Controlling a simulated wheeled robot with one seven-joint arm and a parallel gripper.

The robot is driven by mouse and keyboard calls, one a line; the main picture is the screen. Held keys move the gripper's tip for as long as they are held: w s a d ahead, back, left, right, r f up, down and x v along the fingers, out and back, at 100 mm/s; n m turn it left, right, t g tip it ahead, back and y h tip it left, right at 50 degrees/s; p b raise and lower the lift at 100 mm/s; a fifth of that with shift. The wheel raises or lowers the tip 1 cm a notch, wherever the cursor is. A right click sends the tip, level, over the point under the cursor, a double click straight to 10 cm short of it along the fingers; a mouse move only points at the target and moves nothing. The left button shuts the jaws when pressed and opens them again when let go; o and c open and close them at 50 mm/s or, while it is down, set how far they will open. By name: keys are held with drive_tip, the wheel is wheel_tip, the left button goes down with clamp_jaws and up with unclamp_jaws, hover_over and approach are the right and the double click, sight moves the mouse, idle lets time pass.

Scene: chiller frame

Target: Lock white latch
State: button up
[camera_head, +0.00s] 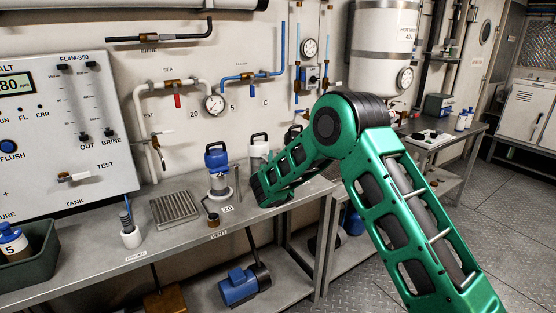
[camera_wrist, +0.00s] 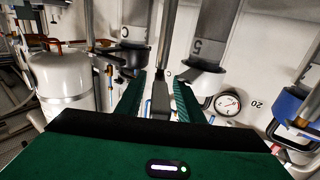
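A white-topped canister (camera_head: 258,150) with a black handle stands at the back of the bench, partly behind my gripper; I take it to be the white-latch unit. In the wrist view, which looks upside down, a canister marked 5 (camera_wrist: 205,40) has a white cap (camera_wrist: 206,82). Beside it a grey rod (camera_wrist: 168,40) ends near a dark grey block (camera_wrist: 160,102); I cannot tell whether this is the latch. My gripper (camera_wrist: 160,88) is open, its two green fingers on either side of the block, with gaps visible. In the head view my arm hides the fingertips.
A blue-capped canister (camera_head: 217,165) stands left of my gripper. A black-capped canister marked C (camera_wrist: 133,35) is close beside the fingers in the wrist view. Pipes and a gauge (camera_head: 214,104) are on the wall behind. A metal grate (camera_head: 174,207) lies on the bench.

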drive_tip(key=s, duration=1)
drive_tip(key=shift+s+a, duration=0.3)
drive_tip(key=shift+a, duration=0.1)
